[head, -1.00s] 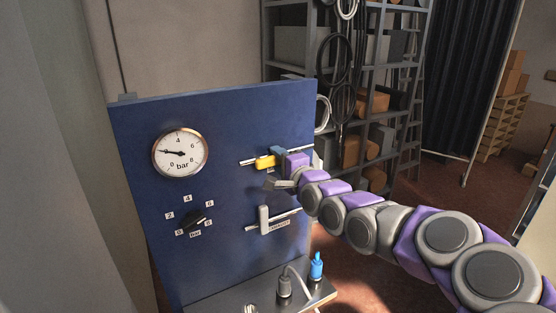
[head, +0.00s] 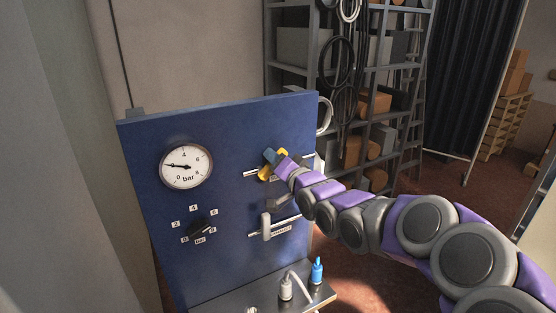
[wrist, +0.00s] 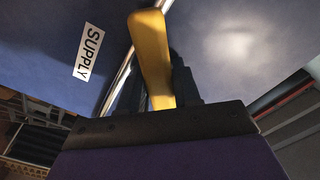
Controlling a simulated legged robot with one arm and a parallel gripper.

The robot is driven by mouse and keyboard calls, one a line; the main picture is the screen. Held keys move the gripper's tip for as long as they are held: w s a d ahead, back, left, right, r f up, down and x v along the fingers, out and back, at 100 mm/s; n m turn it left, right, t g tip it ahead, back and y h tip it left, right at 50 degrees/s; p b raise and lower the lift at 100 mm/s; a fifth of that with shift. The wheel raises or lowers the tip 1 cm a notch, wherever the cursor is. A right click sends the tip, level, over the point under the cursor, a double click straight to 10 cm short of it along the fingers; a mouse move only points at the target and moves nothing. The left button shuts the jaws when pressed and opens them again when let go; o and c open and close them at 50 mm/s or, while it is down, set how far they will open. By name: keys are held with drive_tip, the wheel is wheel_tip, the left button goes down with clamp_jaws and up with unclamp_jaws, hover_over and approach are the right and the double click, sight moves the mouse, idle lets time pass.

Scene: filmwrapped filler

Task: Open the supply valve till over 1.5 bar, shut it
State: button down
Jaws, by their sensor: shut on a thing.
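The yellow supply valve handle (head: 264,175) is on the upper pipe of the blue panel (head: 230,130). My gripper (head: 270,160) is shut on it and partly hides it in the head view. In the wrist view the yellow handle (wrist: 151,50) stands between my dark fingers (wrist: 160,88), at an angle to the pipe. The SUPPLY label (wrist: 88,51) is beside it. The round gauge (head: 186,166) has its needle pointing left, at about 2 bar; its exact reading is too small to tell.
A grey-handled exhaust valve (head: 266,227) is on the lower pipe. A black knob (head: 201,229) with a number scale is at lower left. A shelf below holds a blue-topped plug (head: 317,270) and a grey connector (head: 286,288). Metal racks (head: 345,70) stand behind.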

sight(258, 153)
drive_tip(key=n, duration=0.2)
drive_tip(key=a+n, duration=0.1)
drive_tip(key=n, duration=0.1)
drive_tip(key=shift+s+r, duration=0.2)
drive_tip(key=shift+s, duration=0.2)
drive_tip(key=shift+s+a+r+n+b, duration=0.1)
drive_tip(key=shift+s+a+n+b, duration=0.2)
drive_tip(key=shift+n, duration=0.6)
drive_tip(key=shift+s+a+r+n, duration=0.15)
drive_tip(key=shift+a+n, duration=0.2)
drive_tip(key=shift+n, duration=0.55)
drive_tip(key=shift+s+a+f+n+b, duration=0.1)
drive_tip(key=shift+s+a+n+b, duration=0.2)
drive_tip(key=shift+n, duration=0.6)
drive_tip(key=shift+a, duration=0.1)
drive_tip(key=c, duration=1.3)
unclamp_jaws()
drive_tip(key=o, duration=0.4)
drive_tip(key=shift+r, duration=0.25)
